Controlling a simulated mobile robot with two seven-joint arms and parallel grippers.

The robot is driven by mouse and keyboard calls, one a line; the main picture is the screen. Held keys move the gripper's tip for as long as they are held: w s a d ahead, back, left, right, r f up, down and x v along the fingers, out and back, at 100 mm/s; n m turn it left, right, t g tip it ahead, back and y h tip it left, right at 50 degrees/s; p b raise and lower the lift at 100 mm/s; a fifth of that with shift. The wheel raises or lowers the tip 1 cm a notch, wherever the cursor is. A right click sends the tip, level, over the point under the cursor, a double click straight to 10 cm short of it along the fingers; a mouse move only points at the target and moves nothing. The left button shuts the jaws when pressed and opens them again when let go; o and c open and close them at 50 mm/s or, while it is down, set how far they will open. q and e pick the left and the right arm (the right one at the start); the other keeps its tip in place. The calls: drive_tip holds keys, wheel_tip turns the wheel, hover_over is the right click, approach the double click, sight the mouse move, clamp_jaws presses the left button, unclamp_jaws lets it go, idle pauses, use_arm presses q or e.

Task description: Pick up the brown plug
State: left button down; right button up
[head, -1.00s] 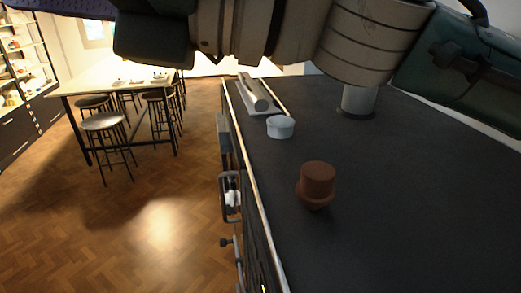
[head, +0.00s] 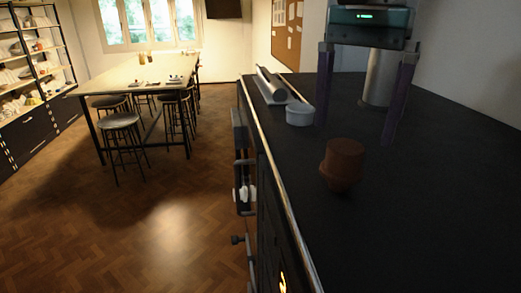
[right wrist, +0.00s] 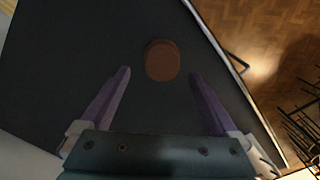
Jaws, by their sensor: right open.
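The brown plug (head: 342,165) stands on the black counter top (head: 420,220), near the counter's left edge in the head view. It has a narrower round top above a wider rim. In the right wrist view the plug (right wrist: 162,60) lies just beyond the fingertips, roughly midway between them. My right gripper (head: 358,138) is open and empty, its two purple fingers pointing down, behind the plug in the head view. The fingers also show apart in the right wrist view (right wrist: 160,73). My left gripper is not in view.
A small white round dish (head: 300,115) and a grey roller-like object (head: 270,86) lie farther back near the counter's left edge. A grey cylinder (head: 380,78) stands behind my right gripper. The counter right of the plug is clear.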

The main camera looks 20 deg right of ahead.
sight(346, 146)
drive_tip(key=f+b, duration=0.2)
drive_tip(key=f, duration=0.3)
drive_tip(key=shift+a+b, duration=0.2)
drive_tip(key=shift+b, duration=0.15)
drive_tip(key=c, duration=1.5)
